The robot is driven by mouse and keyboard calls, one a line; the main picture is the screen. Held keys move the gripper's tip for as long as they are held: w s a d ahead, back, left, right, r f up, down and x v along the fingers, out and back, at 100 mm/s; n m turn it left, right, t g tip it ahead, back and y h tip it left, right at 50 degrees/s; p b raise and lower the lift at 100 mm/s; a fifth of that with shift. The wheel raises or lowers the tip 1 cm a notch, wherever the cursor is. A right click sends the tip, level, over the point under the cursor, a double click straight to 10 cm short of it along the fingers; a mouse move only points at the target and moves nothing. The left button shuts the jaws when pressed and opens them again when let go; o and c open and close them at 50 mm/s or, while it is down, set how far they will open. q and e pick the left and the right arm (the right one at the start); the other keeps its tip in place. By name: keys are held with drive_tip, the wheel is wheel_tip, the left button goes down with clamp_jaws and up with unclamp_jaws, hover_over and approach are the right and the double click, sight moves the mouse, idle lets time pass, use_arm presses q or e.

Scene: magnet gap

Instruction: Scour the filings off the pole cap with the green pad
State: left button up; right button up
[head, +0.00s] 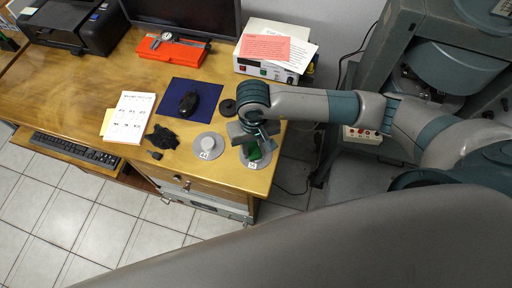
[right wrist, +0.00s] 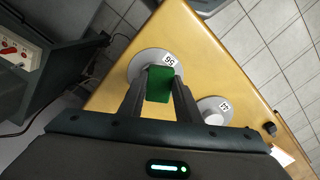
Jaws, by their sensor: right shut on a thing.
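My right gripper (head: 262,143) is shut on the green pad (head: 255,152). In the right wrist view the pad (right wrist: 160,84) sits between the two dark fingers (right wrist: 158,92). The gripper is over a round grey pole piece (head: 265,160) with a small white number tag, near the desk's front right corner. The pad hides the middle of this piece, so I cannot tell whether it touches the cap or whether filings are there. A second grey pole piece (head: 217,153), with a pale raised cap and its own tag, stands to the left. My left gripper is not in view.
A black ring (head: 228,107) lies behind the pole pieces. A power supply with papers (head: 274,55) stands at the back. The wooden desk ends just right of the gripper.

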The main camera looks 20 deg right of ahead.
drive_tip(key=shift+d, duration=0.1)
idle(0.4)
drive_tip(key=shift+d+b, duration=0.55)
drive_tip(key=shift+d, duration=0.2)
drive_tip(key=shift+a+f, duration=0.1)
drive_tip(key=shift+a, duration=0.05)
drive_tip(key=shift+a+b, duration=0.4)
drive_tip(key=shift+a, duration=0.4)
drive_tip(key=shift+d, duration=0.15)
